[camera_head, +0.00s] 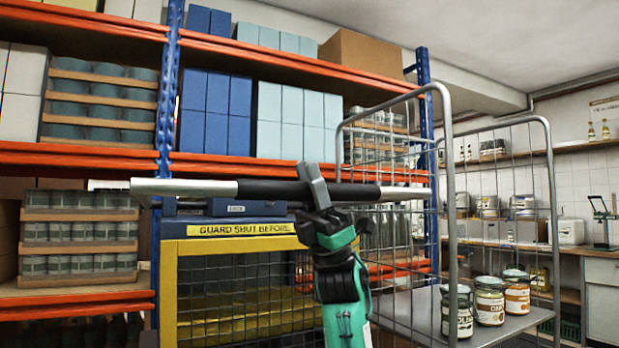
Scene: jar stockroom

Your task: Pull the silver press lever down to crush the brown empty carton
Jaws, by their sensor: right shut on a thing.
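The silver press lever (185,187) is a level bar with a black grip, running across the view in front of the shelves. My right gripper (314,186) is shut on the black grip near the middle of the bar. The press (168,290) below has a yellow frame, a wire mesh guard and a label starting "GUARD SHUT BEFORE". My right arm covers part of the mesh. I cannot make out a carton inside the press. My left gripper is not in view.
Blue-and-orange racking (100,15) with boxes and jars stands behind the press. A brown box (362,55) sits on its top shelf. At right, a wire-sided trolley (447,200) carries three labelled jars (490,300). A counter (602,268) lies beyond.

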